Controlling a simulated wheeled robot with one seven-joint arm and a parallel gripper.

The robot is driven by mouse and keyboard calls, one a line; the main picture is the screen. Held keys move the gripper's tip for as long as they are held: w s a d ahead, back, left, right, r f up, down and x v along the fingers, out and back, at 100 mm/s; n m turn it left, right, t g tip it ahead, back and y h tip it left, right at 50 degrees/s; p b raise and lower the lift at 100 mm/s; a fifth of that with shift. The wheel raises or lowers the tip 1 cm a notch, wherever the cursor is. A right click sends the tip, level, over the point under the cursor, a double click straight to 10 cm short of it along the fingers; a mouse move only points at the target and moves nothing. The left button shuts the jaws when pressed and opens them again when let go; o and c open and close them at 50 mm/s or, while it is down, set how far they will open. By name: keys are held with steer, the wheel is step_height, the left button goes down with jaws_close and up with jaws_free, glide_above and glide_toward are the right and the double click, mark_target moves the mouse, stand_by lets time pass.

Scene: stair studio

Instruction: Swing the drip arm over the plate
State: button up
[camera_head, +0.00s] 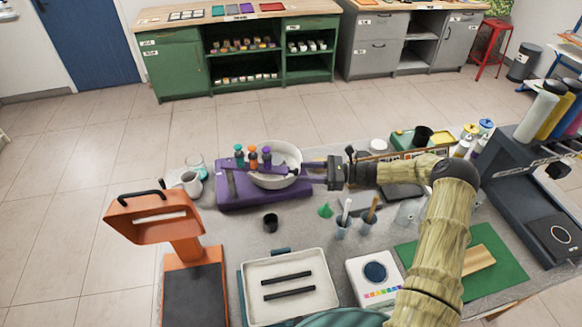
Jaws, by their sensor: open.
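A purple drip arm (288,171) crosses the front part of a white bowl (289,153). It carries a teal, an orange and a purple bottle (266,156) towards its left end. The bowl sits on a purple base (225,199). A plate cannot be made out inside the bowl, where the arm and bottles cover part of the view. My gripper (306,170) is open, coming in from the right at the right end of the drip arm. Its fingers are small and dark here, and I cannot tell whether they touch the arm.
An orange stand (193,250) rises at the front left. A white tray (322,306) with two dark bars lies in front. Cups with brushes (367,220), a small black cup (270,222) and a green funnel (325,210) stand nearby. A dark rack (530,185) stands right.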

mark_target(290, 171)
steer(key=a, duration=0.2)
steer(key=a+p, duration=0.1)
steer(key=a, duration=0.2)
steer(key=shift+w+a+p, duration=0.25)
steer(key=shift+a+p, duration=0.1)
steer(key=shift+p, duration=0.05)
steer(key=shift+w, duration=0.15)
steer(key=c, duration=0.6)
steer(key=shift+a, duration=0.1)
jaws_close()
